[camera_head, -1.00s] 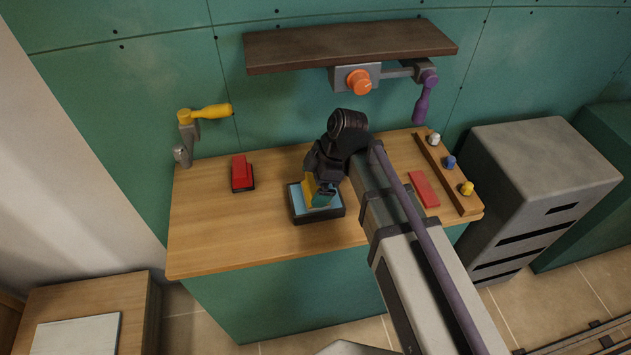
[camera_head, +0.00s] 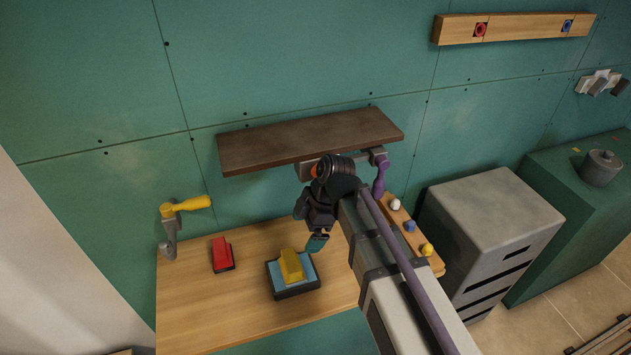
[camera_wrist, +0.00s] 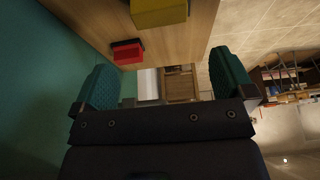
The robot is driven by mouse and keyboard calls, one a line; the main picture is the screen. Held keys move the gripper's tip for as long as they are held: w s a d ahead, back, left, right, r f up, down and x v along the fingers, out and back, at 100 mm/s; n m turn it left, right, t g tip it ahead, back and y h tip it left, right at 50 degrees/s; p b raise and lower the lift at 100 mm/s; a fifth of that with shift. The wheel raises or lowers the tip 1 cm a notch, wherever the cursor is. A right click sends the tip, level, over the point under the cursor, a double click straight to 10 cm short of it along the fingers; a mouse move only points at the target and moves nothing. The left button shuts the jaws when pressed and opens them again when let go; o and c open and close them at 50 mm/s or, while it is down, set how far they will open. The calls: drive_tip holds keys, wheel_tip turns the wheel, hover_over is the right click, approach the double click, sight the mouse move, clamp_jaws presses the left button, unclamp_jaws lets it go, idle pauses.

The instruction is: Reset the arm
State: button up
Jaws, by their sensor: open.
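My gripper (camera_head: 317,243) hangs above the right edge of the blue-topped tray on the wooden workbench, apart from the yellow block. In the wrist view its two teal fingers (camera_wrist: 165,80) stand wide apart with nothing between them. My arm reaches up from the lower right and hides part of the bench. The yellow block (camera_head: 291,266) rests on the blue-topped dark tray (camera_head: 311,283); the block also shows at the top of the wrist view (camera_wrist: 160,12).
A red block (camera_head: 221,252) sits left on the bench (camera_head: 200,310). A yellow-handled crank (camera_head: 188,205) stands at the left. A brown shelf (camera_head: 310,139) juts out behind my gripper, with an orange knob and purple lever (camera_head: 380,175) below it. Several small knobs (camera_head: 409,226) line the right.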

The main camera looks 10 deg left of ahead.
drive_tip(key=s+d+m+t+h, duration=0.1)
drive_tip(key=s+d+m+h, duration=0.1)
drive_tip(key=d+m, duration=0.9)
drive_tip(key=s+d+f+m+t+h, duration=0.1)
drive_tip(key=s+d+m+h, duration=0.1)
drive_tip(key=d+m, duration=1)
drive_tip(key=d, duration=0.2)
drive_tip(key=shift+s+d+f, duration=0.15)
drive_tip(key=shift+s+d, duration=0.2)
